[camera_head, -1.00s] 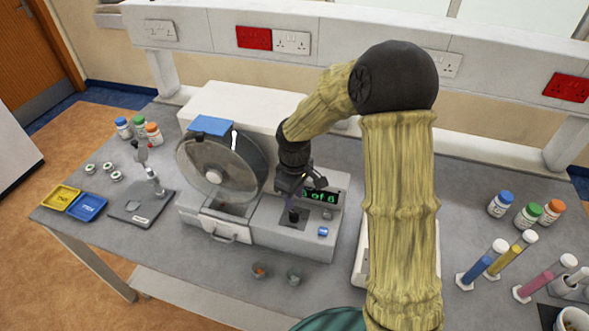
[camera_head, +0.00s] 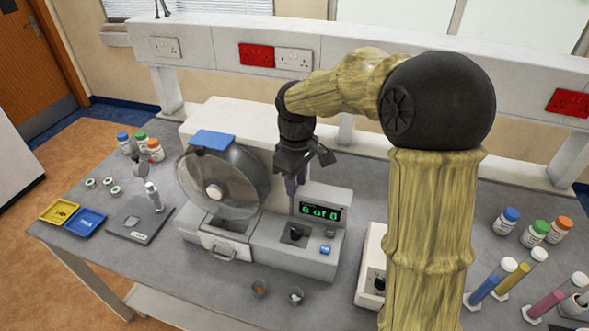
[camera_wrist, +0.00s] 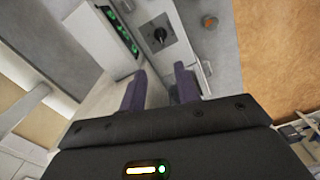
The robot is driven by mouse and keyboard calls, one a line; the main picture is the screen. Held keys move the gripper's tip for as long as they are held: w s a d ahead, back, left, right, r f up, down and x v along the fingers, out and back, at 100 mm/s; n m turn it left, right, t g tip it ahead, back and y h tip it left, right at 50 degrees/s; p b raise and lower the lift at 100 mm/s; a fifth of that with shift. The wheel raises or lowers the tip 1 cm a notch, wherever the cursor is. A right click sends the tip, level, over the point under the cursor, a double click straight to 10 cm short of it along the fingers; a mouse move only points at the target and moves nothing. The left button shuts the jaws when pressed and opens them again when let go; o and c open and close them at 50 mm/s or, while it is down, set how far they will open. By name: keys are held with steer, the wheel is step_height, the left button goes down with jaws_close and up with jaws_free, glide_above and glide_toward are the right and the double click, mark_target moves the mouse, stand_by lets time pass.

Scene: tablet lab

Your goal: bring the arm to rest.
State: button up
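My arm reaches from the right over the bench, its elbow raised and bent. My gripper (camera_head: 292,187) points down in the air above the grey-white machine (camera_head: 290,262), near its display (camera_head: 319,212), which reads "6 of 6" in green. In the wrist view my gripper (camera_wrist: 160,88) shows two purple fingers apart with nothing between them. The machine's dark square plate (camera_wrist: 160,30) with a round black part lies beyond the fingertips there. The gripper looks clear of the machine.
A clear drum (camera_head: 245,180) stands left of the gripper. Two small cups (camera_head: 260,287) (camera_head: 296,295) sit in front of the machine. Capped bottles (camera_head: 535,232) and tubes of coloured liquid (camera_head: 490,283) stand at the right. A blue tray (camera_head: 85,222) lies at the left.

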steer(key=s+d+f+m+t, duration=0.1)
steer(key=s+d+f+m, duration=0.2)
steer(key=s+d+m, duration=0.2)
steer(key=s+d+f+m+t, duration=0.1)
steer(key=s+d+m, duration=0.4)
steer(key=s, duration=0.5)
steer(key=shift+s+f+m+t, duration=0.15)
steer(key=shift+f+m+t, duration=0.15)
steer(key=shift+f, duration=0.6)
steer(key=shift+a, duration=0.1)
steer(key=c, duration=0.3)
